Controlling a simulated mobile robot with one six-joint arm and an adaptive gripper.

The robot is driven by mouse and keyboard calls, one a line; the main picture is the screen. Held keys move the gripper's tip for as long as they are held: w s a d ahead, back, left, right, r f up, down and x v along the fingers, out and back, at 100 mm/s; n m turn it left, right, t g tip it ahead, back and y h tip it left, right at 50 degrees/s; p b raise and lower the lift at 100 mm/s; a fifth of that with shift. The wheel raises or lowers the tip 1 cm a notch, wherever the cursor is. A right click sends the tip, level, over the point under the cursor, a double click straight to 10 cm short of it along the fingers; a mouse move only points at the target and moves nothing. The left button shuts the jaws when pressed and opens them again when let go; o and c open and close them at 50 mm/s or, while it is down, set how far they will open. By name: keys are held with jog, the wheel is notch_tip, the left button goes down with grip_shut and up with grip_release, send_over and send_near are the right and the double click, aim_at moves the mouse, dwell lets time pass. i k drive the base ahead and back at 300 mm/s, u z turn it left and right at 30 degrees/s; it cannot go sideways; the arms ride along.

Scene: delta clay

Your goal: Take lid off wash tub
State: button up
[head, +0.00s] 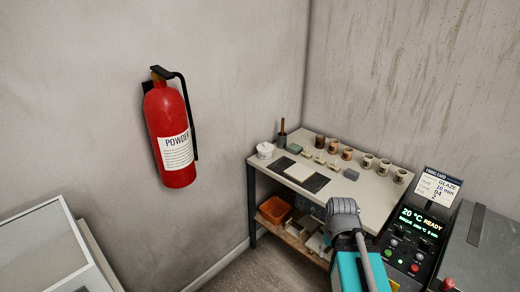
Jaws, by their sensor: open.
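A small white tub (265,150), which looks like the wash tub, stands at the near left corner of the worktable. Its top looks pale and closed, but it is too small to tell the lid from the body. Nothing touches it from above. My grey arm shows at the lower right, in front of the table, well apart from the tub. The jaws of my gripper cannot be made out in this view.
The worktable (375,203) bears several brown-and-white cups, small pale blocks, dark tiles (283,164) and a dark tool holder (281,140). Its lower shelf holds an orange bin (275,209). A control panel (412,238) stands right. A fire extinguisher (172,130) hangs on the left wall.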

aim_at(265, 147)
jog(key=z, duration=0.1)
jog(key=i, duration=0.95)
jog(key=u, duration=0.05)
